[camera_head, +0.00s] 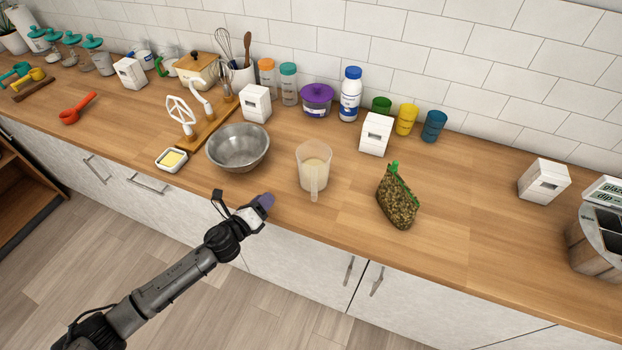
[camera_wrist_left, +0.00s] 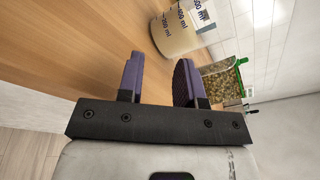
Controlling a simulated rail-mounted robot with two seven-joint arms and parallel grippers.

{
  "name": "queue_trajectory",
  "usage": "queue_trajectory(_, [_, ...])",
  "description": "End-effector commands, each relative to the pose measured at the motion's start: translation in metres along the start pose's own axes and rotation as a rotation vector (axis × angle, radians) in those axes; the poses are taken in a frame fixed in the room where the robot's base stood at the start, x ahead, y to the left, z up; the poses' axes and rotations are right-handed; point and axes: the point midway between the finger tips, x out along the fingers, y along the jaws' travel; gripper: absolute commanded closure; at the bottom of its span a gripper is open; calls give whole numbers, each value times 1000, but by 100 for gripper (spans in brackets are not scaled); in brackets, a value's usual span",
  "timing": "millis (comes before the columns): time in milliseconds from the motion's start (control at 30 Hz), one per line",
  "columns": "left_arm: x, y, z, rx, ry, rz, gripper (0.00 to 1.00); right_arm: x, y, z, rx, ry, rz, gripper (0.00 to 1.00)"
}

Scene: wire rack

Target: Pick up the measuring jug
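The measuring jug (camera_head: 314,170) is clear with a pale content and stands upright on the wooden counter near its front edge. Its handle points toward me. In the left wrist view the jug (camera_wrist_left: 177,33) shows its ml markings at the top, beyond the fingertips. My left gripper (camera_head: 266,201) is at the counter's front edge, to the left of and in front of the jug, apart from it. In the left wrist view its two purple fingers (camera_wrist_left: 158,75) are spread with nothing between them. My right gripper is in neither view.
A metal bowl (camera_head: 238,147) stands left of the jug. White boxes, bottles and coloured cups line the back by the tiled wall. The counter (camera_head: 345,205) is clear between jug and bag.

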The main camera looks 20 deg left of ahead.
Motion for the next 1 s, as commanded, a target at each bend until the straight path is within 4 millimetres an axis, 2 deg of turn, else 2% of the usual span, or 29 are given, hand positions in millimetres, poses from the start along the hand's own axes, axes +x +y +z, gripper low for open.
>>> queue_trajectory(100, [-3,-21,-17,315,77,-187,67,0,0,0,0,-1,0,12])
queue_trajectory(200, [-8,-39,-29,520,97,-322,67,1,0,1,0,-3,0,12])
queue_trajectory(400, [-15,-53,-37,751,80,-444,67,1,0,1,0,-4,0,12])
queue_trajectory(567, [-8,-56,-38,822,61,-448,67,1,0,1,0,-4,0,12])
queue_trajectory(1000, [53,-80,-53,827,59,-446,67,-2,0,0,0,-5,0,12])
